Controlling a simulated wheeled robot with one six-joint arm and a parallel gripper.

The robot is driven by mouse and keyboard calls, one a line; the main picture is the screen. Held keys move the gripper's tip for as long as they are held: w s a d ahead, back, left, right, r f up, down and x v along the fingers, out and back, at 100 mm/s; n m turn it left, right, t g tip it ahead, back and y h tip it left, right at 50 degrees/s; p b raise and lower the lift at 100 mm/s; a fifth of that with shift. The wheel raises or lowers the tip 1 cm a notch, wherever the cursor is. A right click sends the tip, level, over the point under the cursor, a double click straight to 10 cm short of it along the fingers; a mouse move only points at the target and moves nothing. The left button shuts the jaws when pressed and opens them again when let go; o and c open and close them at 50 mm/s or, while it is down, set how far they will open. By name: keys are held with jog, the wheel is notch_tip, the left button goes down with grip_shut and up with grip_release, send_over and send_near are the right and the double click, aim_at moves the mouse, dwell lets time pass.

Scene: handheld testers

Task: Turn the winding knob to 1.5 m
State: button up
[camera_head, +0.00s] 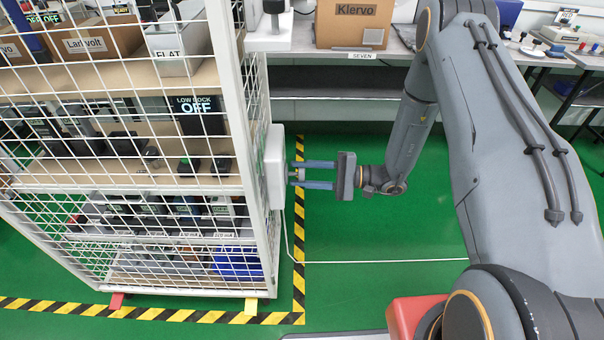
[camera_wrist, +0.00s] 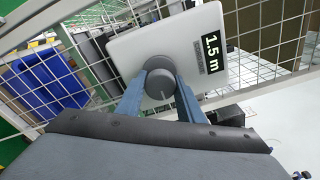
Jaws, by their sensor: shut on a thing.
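The winding knob (camera_wrist: 160,82) is a round dark grey knob on a white box (camera_wrist: 188,48) in the wrist view. The box carries a black label (camera_wrist: 212,52) reading "1.5 m". My gripper (camera_wrist: 162,92) is shut on the knob, with one blue-grey finger on each side. In the head view the white box (camera_head: 275,165) is fixed to the right side of a white wire cage, and my gripper (camera_head: 297,174) reaches it from the right. The knob is mostly hidden between the fingers there. A thin pale line on the knob face shows in the wrist view.
The white wire cage (camera_head: 233,90) holds shelves of devices and boxes. A thin white cord (camera_head: 380,261) hangs from the box and runs across the green floor. A bench with a "Klervo" box (camera_head: 352,25) stands behind. Yellow-black tape (camera_head: 299,235) marks the floor.

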dwell(0.5)
jog(key=o, duration=1)
jog(key=shift+o, duration=0.2)
jog(key=d, duration=0.8)
jog(key=shift+s+b, duration=0.3)
jog(key=shift+s, duration=0.1)
jog(key=shift+a, duration=0.1)
